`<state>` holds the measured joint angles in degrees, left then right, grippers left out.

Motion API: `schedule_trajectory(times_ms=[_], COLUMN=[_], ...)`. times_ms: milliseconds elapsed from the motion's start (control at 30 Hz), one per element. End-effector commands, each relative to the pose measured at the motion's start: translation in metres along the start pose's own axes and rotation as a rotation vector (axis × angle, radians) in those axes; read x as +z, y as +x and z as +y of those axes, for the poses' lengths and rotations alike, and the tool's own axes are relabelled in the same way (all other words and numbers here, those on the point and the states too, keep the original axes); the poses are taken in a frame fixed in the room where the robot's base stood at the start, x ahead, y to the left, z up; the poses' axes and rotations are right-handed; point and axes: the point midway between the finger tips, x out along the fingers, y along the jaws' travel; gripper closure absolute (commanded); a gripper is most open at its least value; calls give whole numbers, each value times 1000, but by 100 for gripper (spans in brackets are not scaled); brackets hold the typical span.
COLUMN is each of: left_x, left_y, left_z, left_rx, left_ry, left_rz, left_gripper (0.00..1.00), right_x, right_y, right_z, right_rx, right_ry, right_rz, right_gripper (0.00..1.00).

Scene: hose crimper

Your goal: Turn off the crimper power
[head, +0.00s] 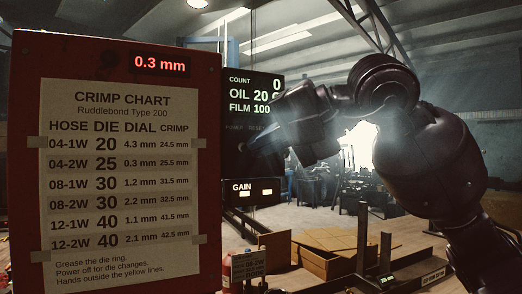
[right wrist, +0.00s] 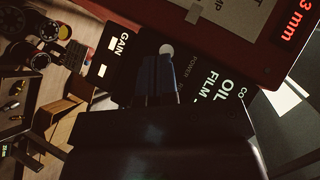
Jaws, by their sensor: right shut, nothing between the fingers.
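The crimper's black control panel (head: 236,110) stands behind the red chart board. It shows COUNT 0, OIL and FILM readings, a faint POWER/RESET line and two lit GAIN blocks. My right gripper (head: 246,147) is shut and empty, its tips at the panel just below the POWER lettering. In the right wrist view the dark blue fingers (right wrist: 163,72) point at the panel (right wrist: 128,42), beside the POWER label. A pale round spot (right wrist: 166,50), perhaps a button or lamp, shows at the fingertips. I cannot tell whether they touch it. My left gripper is out of view.
The red board (head: 213,150) with the crimp chart (head: 120,170) and a red 0.3 mm display (head: 160,65) fills the left, close to the panel. Wooden trays (head: 320,262) lie below at the right. Round gauges or dies (right wrist: 45,47) show in the right wrist view.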

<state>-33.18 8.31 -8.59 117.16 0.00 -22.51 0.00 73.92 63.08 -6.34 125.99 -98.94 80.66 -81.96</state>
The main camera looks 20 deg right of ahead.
Motion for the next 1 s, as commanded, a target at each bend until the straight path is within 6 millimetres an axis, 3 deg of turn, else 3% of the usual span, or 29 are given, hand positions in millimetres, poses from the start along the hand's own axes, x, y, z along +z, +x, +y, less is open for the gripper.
schedule_trajectory(times_ms=[1000], left_x=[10], left_y=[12], left_z=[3], left_rx=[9], left_ry=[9], left_rz=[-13], left_gripper=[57], right_x=[6], right_y=[4], right_z=[12], right_rx=[-69], right_ry=[-70], right_rz=[68], right_gripper=[100])
